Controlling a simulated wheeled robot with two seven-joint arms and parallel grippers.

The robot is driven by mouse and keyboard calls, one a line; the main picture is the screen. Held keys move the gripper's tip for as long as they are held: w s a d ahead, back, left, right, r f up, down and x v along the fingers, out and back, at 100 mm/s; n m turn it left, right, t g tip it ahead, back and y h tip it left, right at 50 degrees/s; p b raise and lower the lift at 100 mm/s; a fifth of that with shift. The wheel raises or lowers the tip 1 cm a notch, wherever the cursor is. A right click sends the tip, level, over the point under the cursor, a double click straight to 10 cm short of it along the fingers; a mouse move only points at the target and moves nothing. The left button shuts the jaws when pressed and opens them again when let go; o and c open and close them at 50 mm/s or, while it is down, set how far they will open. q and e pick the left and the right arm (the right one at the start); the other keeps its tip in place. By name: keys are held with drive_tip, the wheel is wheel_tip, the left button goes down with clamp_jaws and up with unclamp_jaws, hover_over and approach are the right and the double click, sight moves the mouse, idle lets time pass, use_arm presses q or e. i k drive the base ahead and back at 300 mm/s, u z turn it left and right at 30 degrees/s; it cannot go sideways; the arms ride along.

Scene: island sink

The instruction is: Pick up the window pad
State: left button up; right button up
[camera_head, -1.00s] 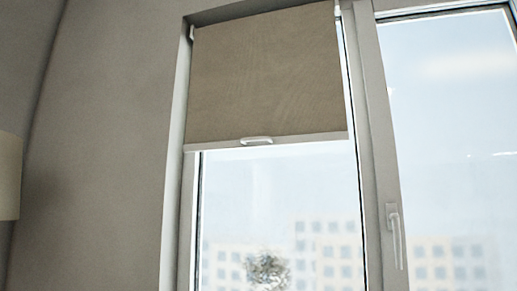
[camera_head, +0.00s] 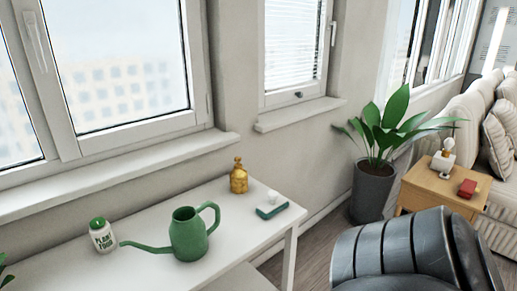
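A small teal block with a white knob (camera_head: 271,208) lies on the white table near its right end. It looks like the window pad, though it is too small to be sure. Neither of my grippers shows in the head view.
On the white table (camera_head: 150,206) stand a green watering can (camera_head: 189,235), a Plant Food bottle (camera_head: 103,236) and a gold bottle (camera_head: 239,176). A potted plant (camera_head: 372,190) and wooden side table (camera_head: 447,189) are farther right.

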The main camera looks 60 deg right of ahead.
sight(276, 202)
drive_tip(key=k, duration=0.5)
drive_tip(key=u, duration=1)
drive_tip(key=i, duration=0.95)
drive_tip(key=z, duration=3.3)
drive_tip(key=i, duration=0.5)
drive_tip(key=k, duration=0.5)
drive_tip(key=u, duration=2.75)
drive_tip(key=k, duration=0.65)
drive_tip(key=z, duration=2.55)
drive_tip(key=i, duration=0.1)
drive_tip(key=u, duration=1.55)
